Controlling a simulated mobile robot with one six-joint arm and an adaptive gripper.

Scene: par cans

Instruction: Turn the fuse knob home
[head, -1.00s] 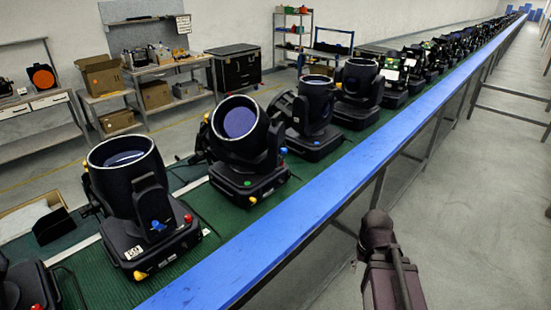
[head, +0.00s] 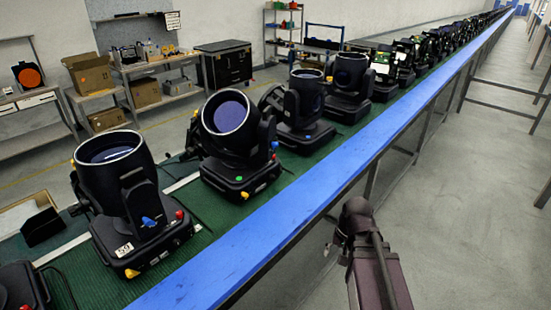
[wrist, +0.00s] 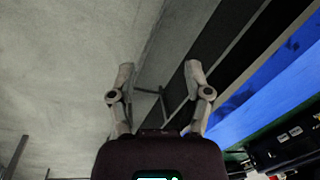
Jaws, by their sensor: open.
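The nearest full par can (head: 130,200) stands on the green bench top in the head view, its lens tilted up. It carries a blue knob (head: 148,221), a red knob (head: 179,214) and a yellow knob (head: 131,273); I cannot tell which is the fuse knob. The par can behind it (head: 235,160) has a green spot (head: 244,195) low on its front. In the wrist view my gripper (wrist: 159,78) is open and empty, over grey floor beside the blue bench edge. In the head view my arm is right of the bench, apart from the cans.
A blue rail (head: 330,185) runs along the bench front, between my arm and the cans. More cans line the bench into the distance. Another can (head: 25,290) is cut off at lower left. Clear grey floor (head: 460,230) lies to the right. Shelves and boxes stand behind.

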